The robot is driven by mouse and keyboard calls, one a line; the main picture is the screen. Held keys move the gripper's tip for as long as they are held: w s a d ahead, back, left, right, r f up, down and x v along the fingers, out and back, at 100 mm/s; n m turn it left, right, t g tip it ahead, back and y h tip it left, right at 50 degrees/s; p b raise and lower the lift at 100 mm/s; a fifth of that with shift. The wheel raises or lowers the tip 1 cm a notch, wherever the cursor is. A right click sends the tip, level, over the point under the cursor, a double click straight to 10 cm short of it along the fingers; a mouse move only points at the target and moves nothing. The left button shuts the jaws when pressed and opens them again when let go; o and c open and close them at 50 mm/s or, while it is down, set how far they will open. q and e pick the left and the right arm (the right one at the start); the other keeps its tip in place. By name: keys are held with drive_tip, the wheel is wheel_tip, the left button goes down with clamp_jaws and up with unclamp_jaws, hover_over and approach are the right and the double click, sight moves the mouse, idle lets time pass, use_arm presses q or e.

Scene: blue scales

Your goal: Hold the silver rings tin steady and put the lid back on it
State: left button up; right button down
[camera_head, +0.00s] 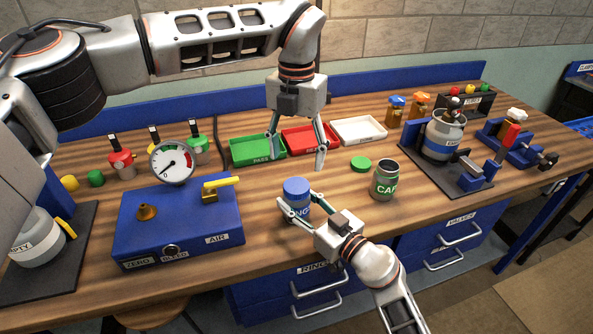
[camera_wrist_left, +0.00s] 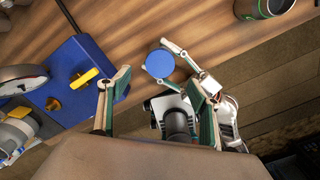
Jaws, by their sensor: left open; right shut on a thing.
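The rings tin (camera_head: 298,207) stands on the wooden bench near its front edge, upright, with a blue label partly covered by my right gripper. Its round blue lid (camera_head: 296,186) is on top of the tin; I cannot tell whether it is fully seated. The lid also shows as a blue disc in the left wrist view (camera_wrist_left: 160,63). My right gripper (camera_head: 297,211) is shut around the tin's body from the front right. My left gripper (camera_head: 297,160) is open and empty, pointing down above and behind the tin, with its fingers spread apart and clear of the lid.
An open CAPS tin (camera_head: 385,182) stands right of the rings tin, its green lid (camera_head: 361,164) lying behind it. A blue gauge box (camera_head: 178,222) stands to the left. Green (camera_head: 257,151), red (camera_head: 306,139) and white (camera_head: 358,131) trays lie behind.

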use_arm(q)
drive_tip(key=shift+r, duration=2)
use_arm(e)
drive_tip(key=c, duration=1.1)
unclamp_jaws()
drive_tip(key=v, duration=1.2)
